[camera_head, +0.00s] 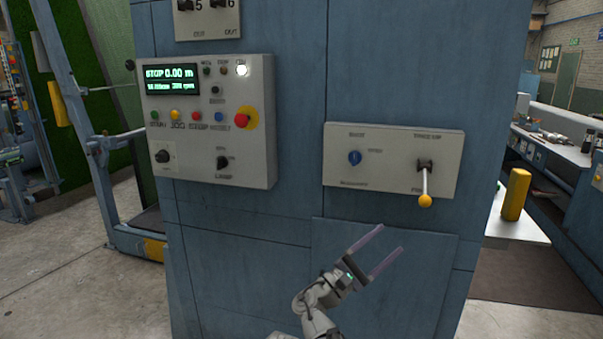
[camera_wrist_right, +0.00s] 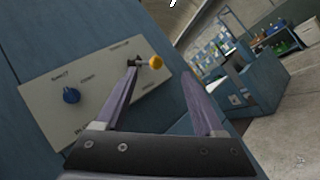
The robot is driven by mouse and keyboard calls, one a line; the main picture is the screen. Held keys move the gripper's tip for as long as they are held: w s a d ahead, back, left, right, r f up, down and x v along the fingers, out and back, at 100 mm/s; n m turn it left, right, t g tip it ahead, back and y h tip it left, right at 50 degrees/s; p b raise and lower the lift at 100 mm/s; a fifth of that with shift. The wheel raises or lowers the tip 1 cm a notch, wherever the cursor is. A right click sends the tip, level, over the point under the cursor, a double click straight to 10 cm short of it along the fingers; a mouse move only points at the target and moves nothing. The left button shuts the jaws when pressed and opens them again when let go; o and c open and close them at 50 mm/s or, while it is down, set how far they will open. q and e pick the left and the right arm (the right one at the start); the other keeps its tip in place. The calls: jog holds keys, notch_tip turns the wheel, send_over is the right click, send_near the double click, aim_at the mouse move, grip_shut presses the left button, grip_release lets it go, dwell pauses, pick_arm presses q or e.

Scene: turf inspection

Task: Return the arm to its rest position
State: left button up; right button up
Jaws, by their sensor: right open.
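My right gripper (camera_head: 374,252) is open and empty, in front of the blue cabinet and below the lever panel (camera_head: 388,187). Its two purple fingers (camera_wrist_right: 160,95) also show spread apart in the right wrist view. The lever (camera_head: 425,186) with its yellow knob hangs down on the panel's right side, apart from the fingers in the head view. In the right wrist view the yellow knob (camera_wrist_right: 155,62) shows beyond the left fingertip, and a blue selector knob (camera_wrist_right: 71,95) is on the panel. My left gripper is not in view.
A control panel (camera_head: 262,100) with a lit display, several buttons and a red emergency stop is on the cabinet's upper left. A yellow post (camera_head: 515,195) and a workbench (camera_head: 560,160) stand at the right. Bare concrete floor (camera_head: 70,270) lies at the left.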

jog(key=s+d+f+m+g+y, duration=0.3)
jog(key=d+f+m+g+y, duration=0.15)
jog(key=f, duration=0.55)
jog(key=s+d+f+m+g+y, duration=0.3)
jog(key=s+d+f+y, duration=0.15)
jog(key=f, duration=0.65)
notch_tip(320, 180, down, 6)
jog(key=s+a+m+g+y, duration=0.1)
jog(key=s+a+m+y, duration=0.1)
jog(key=s+y, duration=0.15)
jog(key=s+a+f+m+g+y, duration=0.2)
jog(key=s+a+f+m+y, duration=0.25)
jog(key=a+y, duration=0.45)
jog(key=s+a+r+n+h+p, duration=0.1)
jog(key=s+a+r+n+p, duration=0.1)
jog(key=a, duration=0.3)
jog(key=s+a+r+n+p, duration=0.2)
jog(key=s+a+r+p, duration=0.1)
jog(key=a, duration=0.3)
jog(key=shift+r+h+p, duration=0.35)
jog(key=shift+r+p, duration=0.1)
jog(key=shift+p, duration=0.4)
jog(key=shift+g, duration=0.35)
